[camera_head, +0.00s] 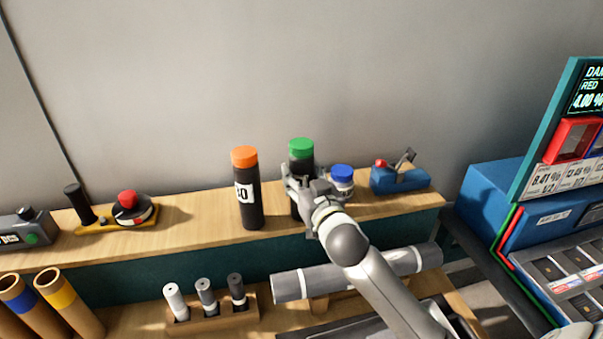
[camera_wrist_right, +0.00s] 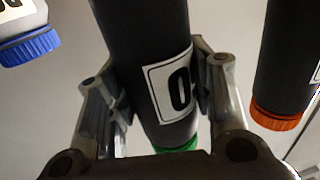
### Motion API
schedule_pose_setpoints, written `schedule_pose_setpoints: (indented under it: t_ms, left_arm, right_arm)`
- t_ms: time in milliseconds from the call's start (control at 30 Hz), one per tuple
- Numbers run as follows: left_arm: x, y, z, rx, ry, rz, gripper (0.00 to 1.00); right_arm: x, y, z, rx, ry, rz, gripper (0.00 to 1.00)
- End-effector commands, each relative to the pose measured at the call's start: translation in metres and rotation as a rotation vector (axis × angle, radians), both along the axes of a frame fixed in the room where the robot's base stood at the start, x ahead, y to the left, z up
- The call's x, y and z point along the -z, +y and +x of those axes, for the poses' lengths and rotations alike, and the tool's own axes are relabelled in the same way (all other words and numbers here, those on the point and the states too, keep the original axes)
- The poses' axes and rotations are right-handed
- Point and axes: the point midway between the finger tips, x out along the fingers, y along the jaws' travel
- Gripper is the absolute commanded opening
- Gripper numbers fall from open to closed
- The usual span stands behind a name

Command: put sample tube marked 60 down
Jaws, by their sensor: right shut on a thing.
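A dark tube with a green cap (camera_head: 301,147) is upright at the wooden shelf, between the orange-capped tube and the blue-capped container. My right gripper (camera_head: 303,187) is shut around its body. The right wrist view shows this tube (camera_wrist_right: 150,40) between the two fingers, with a white label whose visible digit is 0; the rest is turned away. Its lower end is hidden behind my gripper in the head view, so I cannot tell if it touches the shelf. A taller-looking dark tube with an orange cap (camera_head: 249,195) stands to the left; its label ends in 0. My left gripper is out of view.
The blue-capped white container (camera_head: 341,181) is close on the right, with a blue tool (camera_head: 399,178) beyond it. Below are a grey roll (camera_head: 300,285) and a small rack of cylinders (camera_head: 209,325).

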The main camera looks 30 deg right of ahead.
Motion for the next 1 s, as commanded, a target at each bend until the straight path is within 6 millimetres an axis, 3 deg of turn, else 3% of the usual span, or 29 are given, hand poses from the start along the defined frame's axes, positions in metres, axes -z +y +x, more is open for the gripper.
schedule_pose_setpoints:
  t_ms: [367,400,533,1000]
  left_arm:
    - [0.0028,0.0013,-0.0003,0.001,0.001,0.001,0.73]
    - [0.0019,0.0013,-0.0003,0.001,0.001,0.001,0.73]
    - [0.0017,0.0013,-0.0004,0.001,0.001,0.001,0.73]
    - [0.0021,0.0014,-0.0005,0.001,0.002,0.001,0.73]
  right_arm:
    - [0.0046,0.0004,0.0,-0.001,-0.002,0.001,0.22]
    - [0.0039,0.0003,0.0,0.0,-0.002,0.0,0.52]
    - [0.0037,0.0004,0.0,0.0,-0.001,0.0,0.69]
    - [0.0017,0.0013,-0.0051,-0.001,-0.001,0.001,0.7]
